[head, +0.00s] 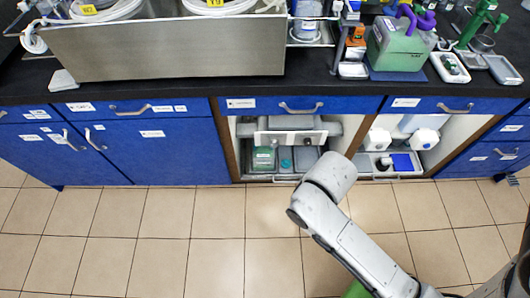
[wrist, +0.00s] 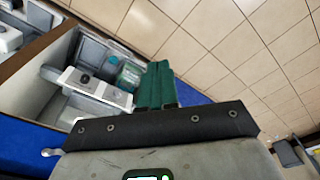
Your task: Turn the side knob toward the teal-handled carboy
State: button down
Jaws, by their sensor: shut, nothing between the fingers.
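My gripper (wrist: 157,85) shows in the wrist view as two dark green fingers pressed together, shut and empty. It points toward the open under-bench bay and touches nothing that I can see. In that bay a white panel (head: 290,137) carries small dark round parts, possibly knobs; the panel also shows in the wrist view (wrist: 98,90). Below it sit a green container (head: 263,158) and a small teal part (head: 285,165), which also shows in the wrist view (wrist: 112,60). I cannot tell which part is the side knob or whether the teal part is a carboy handle.
Blue drawers and doors (head: 150,145) line the black bench. A second open bay holds white jugs (head: 427,138) and a blue item (head: 402,163). A green box with a purple handle (head: 402,42) stands on the bench. The tiled floor (head: 190,240) in front is clear.

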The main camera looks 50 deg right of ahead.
aim_at(309, 144)
dwell(0.3)
